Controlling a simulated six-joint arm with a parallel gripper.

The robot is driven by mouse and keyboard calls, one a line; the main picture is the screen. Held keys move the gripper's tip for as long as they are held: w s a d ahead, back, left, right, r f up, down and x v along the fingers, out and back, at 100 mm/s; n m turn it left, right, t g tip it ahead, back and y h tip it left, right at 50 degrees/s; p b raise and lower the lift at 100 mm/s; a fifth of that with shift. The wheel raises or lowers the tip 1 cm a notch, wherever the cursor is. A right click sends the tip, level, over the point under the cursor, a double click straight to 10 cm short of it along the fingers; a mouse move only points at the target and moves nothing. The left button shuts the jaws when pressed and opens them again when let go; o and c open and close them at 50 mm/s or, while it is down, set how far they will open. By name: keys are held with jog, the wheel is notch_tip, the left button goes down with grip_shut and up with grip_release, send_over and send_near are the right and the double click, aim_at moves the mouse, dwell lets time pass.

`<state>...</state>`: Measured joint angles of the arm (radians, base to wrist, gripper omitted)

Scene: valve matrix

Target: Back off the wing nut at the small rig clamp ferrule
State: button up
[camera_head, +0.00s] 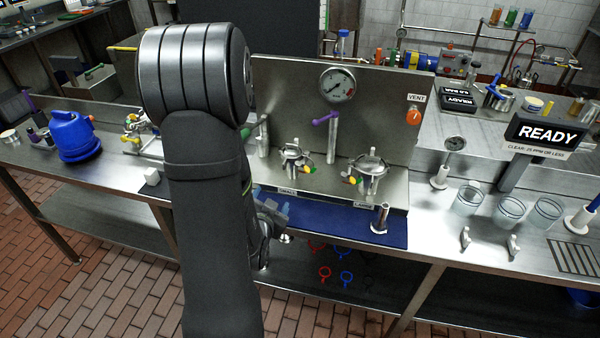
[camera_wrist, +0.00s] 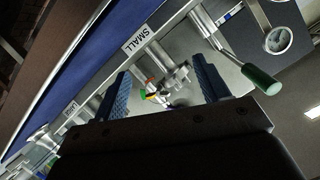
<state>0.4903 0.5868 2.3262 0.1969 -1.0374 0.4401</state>
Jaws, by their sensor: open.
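The small clamp (camera_head: 293,157) sits on the left of the steel rig, above its "SMALL" label (camera_head: 288,191). Green, yellow and orange parts (camera_head: 308,167) show at its right side; I cannot tell which is the wing nut. In the wrist view the clamp (camera_wrist: 176,80) lies between and beyond the fingers, with green and orange parts (camera_wrist: 149,90) near the middle of the gap. My gripper (camera_wrist: 165,82) is open, with a blue pad on each side and nothing held. In the head view my gripper (camera_head: 272,212) is largely hidden by my arm, low in front of the rig.
The large clamp (camera_head: 371,167) stands to the right. A green-handled lever (camera_wrist: 260,80) lies right of the fingers. A purple-handled valve (camera_head: 326,118) and a gauge (camera_head: 337,85) rise behind. A blue mat (camera_head: 330,222) runs along the front, with a metal post (camera_head: 380,218) on it.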

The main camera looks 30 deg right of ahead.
aim_at(303, 164)
jog(key=s+a+r+m+t+h, duration=0.1)
jog(key=s+r+h, duration=0.1)
jog(key=s, duration=0.3)
jog(key=s+a+r+m+h, duration=0.1)
jog(key=s+h, duration=0.1)
jog(key=s, duration=0.3)
jog(key=x, duration=1.7)
jog(key=shift+r, duration=0.6)
jog(key=shift+w, duration=0.15)
jog(key=c, duration=1)
